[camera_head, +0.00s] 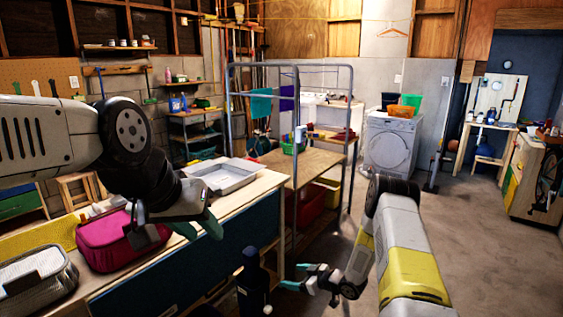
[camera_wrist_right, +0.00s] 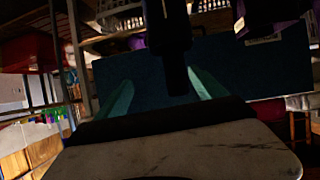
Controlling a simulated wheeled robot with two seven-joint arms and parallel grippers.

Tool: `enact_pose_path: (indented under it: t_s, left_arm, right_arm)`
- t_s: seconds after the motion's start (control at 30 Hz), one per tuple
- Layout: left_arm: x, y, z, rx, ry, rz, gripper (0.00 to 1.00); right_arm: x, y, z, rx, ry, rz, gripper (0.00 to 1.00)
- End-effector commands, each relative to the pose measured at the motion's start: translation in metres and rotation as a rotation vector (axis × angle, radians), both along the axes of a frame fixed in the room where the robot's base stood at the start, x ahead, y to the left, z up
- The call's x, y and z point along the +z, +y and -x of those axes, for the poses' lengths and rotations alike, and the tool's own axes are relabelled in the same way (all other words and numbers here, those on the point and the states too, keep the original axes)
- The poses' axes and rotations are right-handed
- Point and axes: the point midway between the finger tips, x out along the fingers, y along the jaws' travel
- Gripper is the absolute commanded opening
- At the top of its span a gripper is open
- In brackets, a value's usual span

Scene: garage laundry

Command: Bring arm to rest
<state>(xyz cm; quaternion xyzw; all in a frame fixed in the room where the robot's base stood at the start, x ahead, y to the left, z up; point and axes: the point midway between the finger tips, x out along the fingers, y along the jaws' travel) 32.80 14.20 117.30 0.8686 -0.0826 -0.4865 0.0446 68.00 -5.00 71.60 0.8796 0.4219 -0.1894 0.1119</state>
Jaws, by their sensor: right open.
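My left gripper (camera_head: 203,232) hangs in front of the workbench edge, right of a pink bag. Its green fingers are apart, with nothing seen between them. My right gripper (camera_head: 292,285) is low in the middle of the head view, in front of the bench. Its green fingers are apart. In the right wrist view the open fingers (camera_wrist_right: 160,92) show with a dark, bottle-like shape (camera_wrist_right: 176,75) between them in the picture; contact cannot be told.
The workbench (camera_head: 240,190) holds a metal tray (camera_head: 222,176), the pink bag (camera_head: 108,240) and a mesh-sided case (camera_head: 38,278). A dark bottle (camera_head: 253,283) is beside my right gripper. A metal-framed shelf (camera_head: 352,130) stands behind. The floor (camera_head: 490,250) at the right is clear.

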Motion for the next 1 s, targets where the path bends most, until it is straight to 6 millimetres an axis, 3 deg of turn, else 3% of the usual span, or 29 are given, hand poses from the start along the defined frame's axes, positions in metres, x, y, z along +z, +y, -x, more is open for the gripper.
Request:
enact_pose_path:
  t_s: [0.37, 0.47, 0.6, 0.77, 0.87, 1.0]
  left_arm:
    - [0.0, 0.0, 0.0, 0.0, 0.0, 0.0, 0.36]
    - [0.0, 0.0, 0.0, 0.0, 0.0, 0.0, 0.36]
    - [0.0, 0.0, 0.0, 0.0, 0.0, 0.0, 0.36]
    - [0.0, 0.0, 0.0, 0.0, 0.0, 0.0, 0.36]
    - [0.0, 0.0, 0.0, 0.0, 0.0, 0.0, 0.36]
    - [0.0, 0.0, 0.0, 0.0, 0.0, 0.0, 0.36]
  right_arm:
    - [0.072, -0.034, -0.039, -0.114, -0.002, 0.131, 0.8]
    - [0.104, -0.048, -0.049, -0.166, 0.002, 0.177, 0.8]
    - [0.169, -0.073, -0.057, -0.271, 0.018, 0.253, 0.8]
    - [0.251, -0.101, -0.043, -0.411, 0.06, 0.317, 0.8]
    - [0.298, -0.115, -0.022, -0.493, 0.096, 0.337, 0.8]
    - [0.355, -0.129, 0.021, -0.597, 0.158, 0.343, 0.8]
